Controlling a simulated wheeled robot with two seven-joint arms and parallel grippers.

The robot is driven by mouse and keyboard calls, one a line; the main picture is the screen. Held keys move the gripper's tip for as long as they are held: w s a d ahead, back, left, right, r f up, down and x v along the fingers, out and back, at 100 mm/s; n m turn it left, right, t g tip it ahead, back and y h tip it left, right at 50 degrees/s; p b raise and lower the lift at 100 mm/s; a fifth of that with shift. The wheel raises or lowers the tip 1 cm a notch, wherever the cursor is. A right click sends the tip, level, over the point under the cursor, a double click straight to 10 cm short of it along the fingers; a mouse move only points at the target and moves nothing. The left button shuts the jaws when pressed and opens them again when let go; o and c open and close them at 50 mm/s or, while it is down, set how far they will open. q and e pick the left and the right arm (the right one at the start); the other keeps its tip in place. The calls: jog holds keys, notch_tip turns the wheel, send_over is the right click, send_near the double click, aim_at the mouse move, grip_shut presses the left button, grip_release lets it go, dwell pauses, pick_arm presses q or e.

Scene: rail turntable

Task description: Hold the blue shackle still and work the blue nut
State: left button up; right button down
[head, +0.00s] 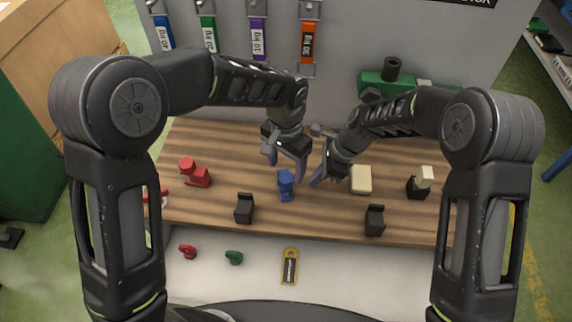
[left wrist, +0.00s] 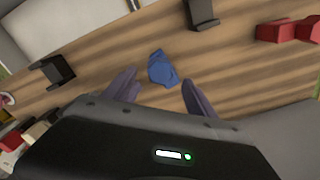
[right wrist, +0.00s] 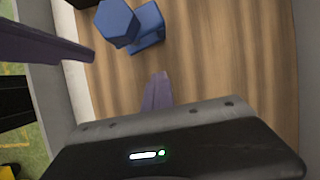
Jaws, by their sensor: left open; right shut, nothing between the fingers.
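The blue shackle (head: 286,190) stands on the wooden bench top near the middle. It also shows in the left wrist view (left wrist: 162,70) and in the right wrist view (right wrist: 151,40). The blue nut (right wrist: 116,22) is its six-sided head. My left gripper (head: 287,166) is open just behind and above the shackle; its fingers (left wrist: 160,92) appear on either side of it in the left wrist view, with no clear contact. My right gripper (head: 316,182) is shut and empty, to the right of the shackle. Its closed fingertips (right wrist: 157,88) are apart from the blue part.
A red shackle-like part (head: 195,174) stands to the left, a cream block (head: 361,180) to the right. Two black holders (head: 244,208) (head: 375,220) stand near the front edge. Coloured weight-marked tags hang on the back panel. A purple finger crosses the right wrist view's left side.

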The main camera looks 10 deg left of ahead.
pick_arm(q)
jog(key=m, duration=0.4)
jog(key=shift+m, duration=1.1)
jog(key=m, duration=0.3)
jog(key=shift+m, duration=1.5)
